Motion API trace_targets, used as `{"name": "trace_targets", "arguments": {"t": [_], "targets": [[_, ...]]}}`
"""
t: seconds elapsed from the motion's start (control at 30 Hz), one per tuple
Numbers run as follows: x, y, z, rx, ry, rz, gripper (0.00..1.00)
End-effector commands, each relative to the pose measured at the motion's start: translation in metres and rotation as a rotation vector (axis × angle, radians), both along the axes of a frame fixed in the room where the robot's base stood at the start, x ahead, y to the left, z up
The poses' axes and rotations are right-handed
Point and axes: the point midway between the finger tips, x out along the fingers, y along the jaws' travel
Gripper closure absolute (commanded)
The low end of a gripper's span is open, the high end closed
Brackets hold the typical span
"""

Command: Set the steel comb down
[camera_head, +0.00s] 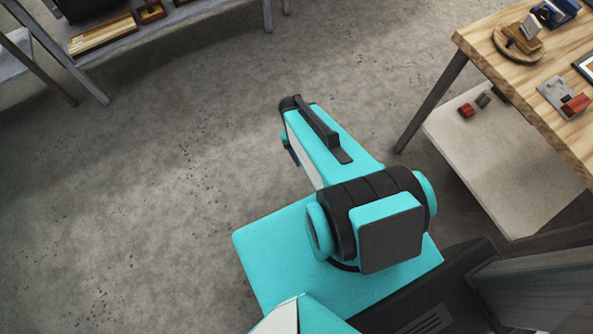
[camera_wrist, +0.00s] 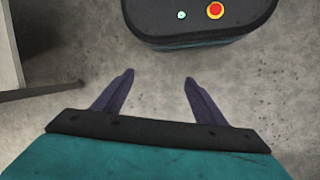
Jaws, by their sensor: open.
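My gripper (camera_wrist: 157,80) shows in the wrist view with its two dark purple fingers spread apart. Nothing is between them, and bare concrete floor shows in the gap. In the head view my arm reaches out over the floor and only a small purple bit of the gripper shows past it. I cannot make out a steel comb for certain in either view. A small grey piece (camera_head: 552,91) lies on the wooden table (camera_head: 490,58) at the right, beside a red block (camera_head: 576,104), but its kind is too small to tell.
The table also bears a round wooden stand (camera_head: 506,46) and a blue object (camera_head: 562,9). A pale lower shelf (camera_head: 505,165) holds small red (camera_head: 466,110) and grey (camera_head: 483,99) pieces. A grey bench (camera_head: 112,52) with wooden trays stands upper left. Open floor lies between.

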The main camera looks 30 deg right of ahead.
Motion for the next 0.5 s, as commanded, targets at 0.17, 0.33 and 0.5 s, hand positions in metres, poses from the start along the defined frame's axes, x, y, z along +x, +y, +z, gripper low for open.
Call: {"name": "trace_targets", "arguments": {"t": [0.17,0.33,0.5], "targets": [[-0.051,0.058,-0.022,0.132,0.103,0.133,0.35],[-0.082,0.087,-0.032,0.211,0.162,0.207,0.35],[-0.091,0.095,-0.034,0.236,0.177,0.227,0.35]]}}
